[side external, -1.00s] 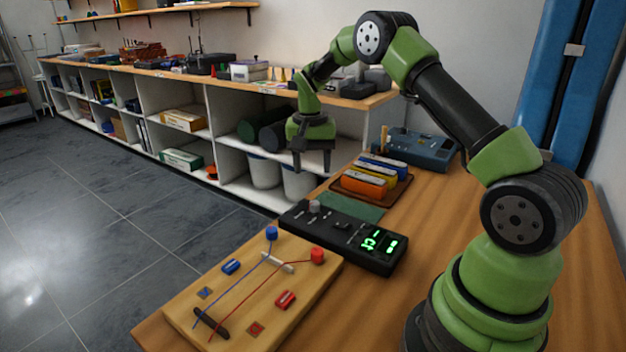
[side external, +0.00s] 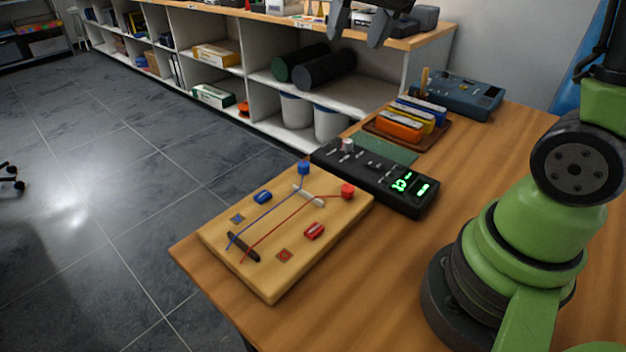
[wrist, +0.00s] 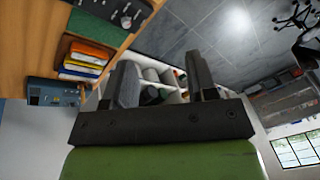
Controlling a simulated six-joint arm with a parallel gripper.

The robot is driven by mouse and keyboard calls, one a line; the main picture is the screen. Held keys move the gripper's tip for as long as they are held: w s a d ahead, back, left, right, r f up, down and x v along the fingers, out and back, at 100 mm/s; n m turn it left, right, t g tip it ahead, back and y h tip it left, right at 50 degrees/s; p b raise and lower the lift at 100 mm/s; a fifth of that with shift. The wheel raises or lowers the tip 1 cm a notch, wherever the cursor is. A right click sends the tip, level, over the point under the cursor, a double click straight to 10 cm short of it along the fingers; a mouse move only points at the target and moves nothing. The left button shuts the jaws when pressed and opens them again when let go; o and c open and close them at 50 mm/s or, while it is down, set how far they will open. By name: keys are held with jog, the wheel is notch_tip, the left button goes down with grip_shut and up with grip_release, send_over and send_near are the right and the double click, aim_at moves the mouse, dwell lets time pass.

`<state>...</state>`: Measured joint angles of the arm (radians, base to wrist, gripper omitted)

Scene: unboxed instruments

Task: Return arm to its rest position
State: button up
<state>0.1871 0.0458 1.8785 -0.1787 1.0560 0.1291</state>
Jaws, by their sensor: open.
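My gripper (side external: 357,32) is at the top edge of the side view, high above the table, with its two dark fingers apart. The rest of the hand is cut off by the frame. In the wrist view my gripper (wrist: 160,80) is open, with nothing between its fingers. A wooden board (side external: 275,275) with blue and red wires lies on the table. A black instrument (side external: 385,185) with green lit digits is beside it. My gripper touches none of these.
Orange, yellow and blue cases stand in a brown tray (side external: 372,127), with a blue-grey device (side external: 455,97) behind. White shelving (side external: 262,60) runs along the back. The wooden table (side external: 400,275) is bare between the board and my base.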

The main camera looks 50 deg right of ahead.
jog(key=s+a+n+t+y, duration=0.1)
jog(key=s+a, duration=0.2)
jog(key=s, duration=0.4)
jog(key=s+a+n+t, duration=0.2)
jog(key=s+a, duration=0.1)
jog(key=s, duration=0.4)
jog(key=shift+a+r+y, duration=0.4)
jog(key=shift+r, duration=0.05)
